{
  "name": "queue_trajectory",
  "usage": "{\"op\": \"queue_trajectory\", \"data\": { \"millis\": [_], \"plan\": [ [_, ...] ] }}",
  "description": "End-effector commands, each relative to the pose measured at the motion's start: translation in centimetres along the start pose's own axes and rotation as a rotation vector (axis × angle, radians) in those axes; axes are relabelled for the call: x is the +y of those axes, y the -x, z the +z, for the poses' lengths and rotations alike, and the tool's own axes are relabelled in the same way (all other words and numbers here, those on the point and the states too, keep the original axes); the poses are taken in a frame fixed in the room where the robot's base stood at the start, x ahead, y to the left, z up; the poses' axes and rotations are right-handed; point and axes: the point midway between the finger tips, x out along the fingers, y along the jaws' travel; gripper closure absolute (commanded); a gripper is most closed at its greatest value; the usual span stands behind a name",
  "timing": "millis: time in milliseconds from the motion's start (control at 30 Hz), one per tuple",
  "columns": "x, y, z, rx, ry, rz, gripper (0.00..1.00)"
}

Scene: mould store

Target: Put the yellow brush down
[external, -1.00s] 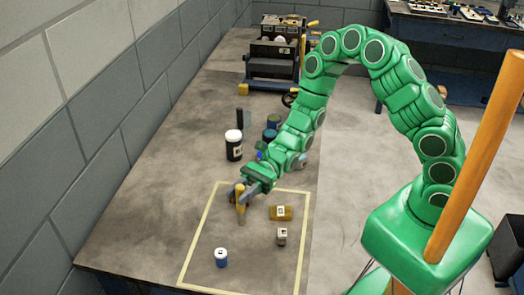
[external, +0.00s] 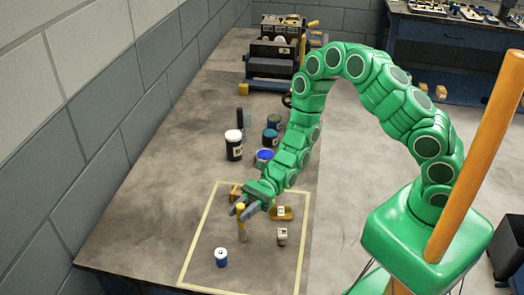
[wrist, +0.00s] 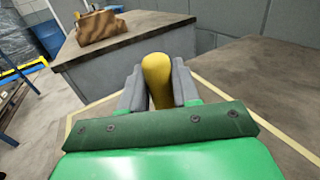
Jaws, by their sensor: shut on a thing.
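The yellow brush (external: 241,226) is upright in my gripper (external: 240,209), over the outlined area of the table. In the wrist view, its rounded yellow end (wrist: 157,76) sits between the two grey fingers (wrist: 157,88), which are shut on it. I cannot tell whether its lower end touches the table. The pale yellow outline (external: 203,232) marks a rectangle on the grey worktop (external: 140,225).
Inside the outline are a labelled yellow-brown piece (external: 281,213), a small beige box (external: 282,236), a blue-and-white can (external: 221,258) and a brown block (external: 235,190). Behind stand a white-lidded black jar (external: 233,146) and a blue-topped tin (external: 264,157).

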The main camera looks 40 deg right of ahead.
Motion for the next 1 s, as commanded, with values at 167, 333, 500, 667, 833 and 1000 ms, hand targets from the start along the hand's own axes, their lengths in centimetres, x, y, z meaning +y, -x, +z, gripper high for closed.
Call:
{"op": "queue_trajectory", "data": {
  "millis": [167, 333, 500, 667, 833, 1000],
  "plan": [
    [0.0, 0.0, 0.0, -0.001, 0.000, 0.000, 1.00],
    [0.0, 0.0, -0.2, -0.001, 0.000, 0.000, 0.68],
    [0.0, 0.0, -0.2, -0.001, 0.000, 0.000, 0.44],
    [0.0, 0.0, -0.2, -0.001, 0.000, 0.000, 0.44],
    [0.0, 0.0, -0.1, -0.001, 0.000, 0.000, 0.44],
    [-0.1, 1.0, 0.1, -0.001, 0.000, -0.001, 0.44]
  ]
}}
